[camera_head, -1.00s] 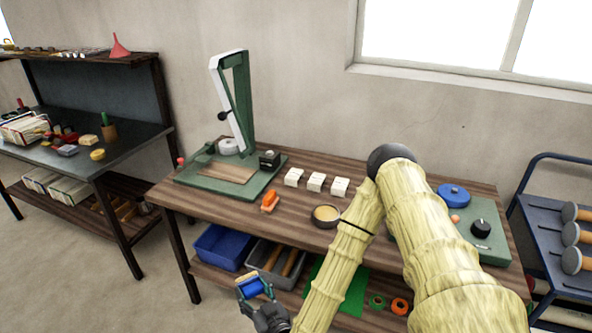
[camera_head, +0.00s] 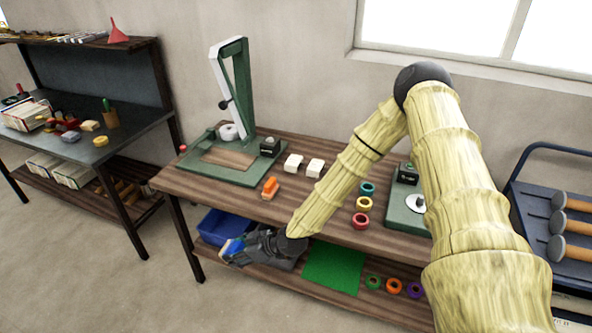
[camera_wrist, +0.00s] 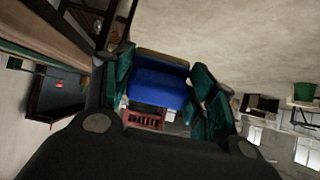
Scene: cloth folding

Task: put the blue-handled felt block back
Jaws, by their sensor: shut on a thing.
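My gripper (camera_head: 230,249) is shut on the blue-handled felt block (camera_wrist: 158,86). In the wrist view the blue handle sits between the green finger pads, with a tan-brown strip along its far edge. In the head view only a small blue part of the block shows at the fingertips. The gripper is low at the front of the wooden workbench, in front of the lower shelf, and overlaps the blue bin (camera_head: 214,222) in the picture. I cannot tell the gap between them. An orange-handled block (camera_head: 270,187) lies on the bench top.
On the bench (camera_head: 308,204) are a green press stand (camera_head: 235,95), white blocks (camera_head: 293,162) and several coloured rings (camera_head: 362,204). The lower shelf holds a green sheet (camera_head: 335,265) and more rings. My gripper hides most of the grey bin. A blue cart (camera_head: 530,200) stands right.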

